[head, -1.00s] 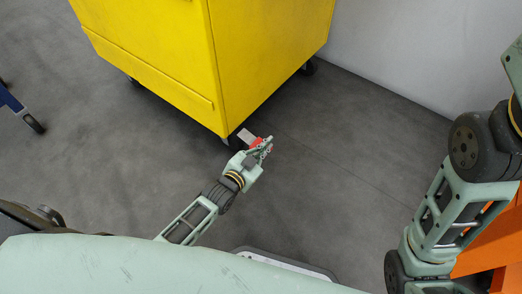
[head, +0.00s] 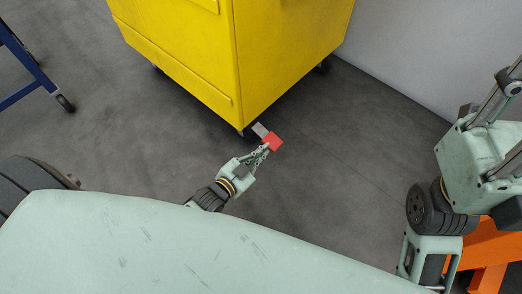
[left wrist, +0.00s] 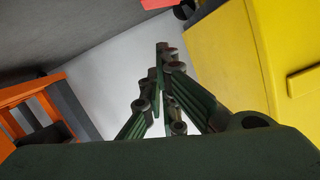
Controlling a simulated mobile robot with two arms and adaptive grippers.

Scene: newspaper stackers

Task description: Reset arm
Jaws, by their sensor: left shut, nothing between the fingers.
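My left gripper (head: 262,152) is shut and empty, with its fingertips together. It points toward the near lower corner of the yellow cabinet (head: 190,50). In the head view the fingertips overlap the edge of a red piece (head: 273,141) with a grey part; I cannot tell whether they touch. In the left wrist view the closed fingers (left wrist: 162,50) show in the middle, with the red piece (left wrist: 158,4) beyond them. My right arm (head: 455,200) shows at the right, bent, but its gripper is out of view.
The yellow cabinet stands on dark casters on the grey floor (head: 330,200). A pale wall (head: 430,60) rises at the right. A blue frame on a wheel (head: 66,103) stands at the left. An orange structure (head: 490,265) is at lower right, close to my right arm.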

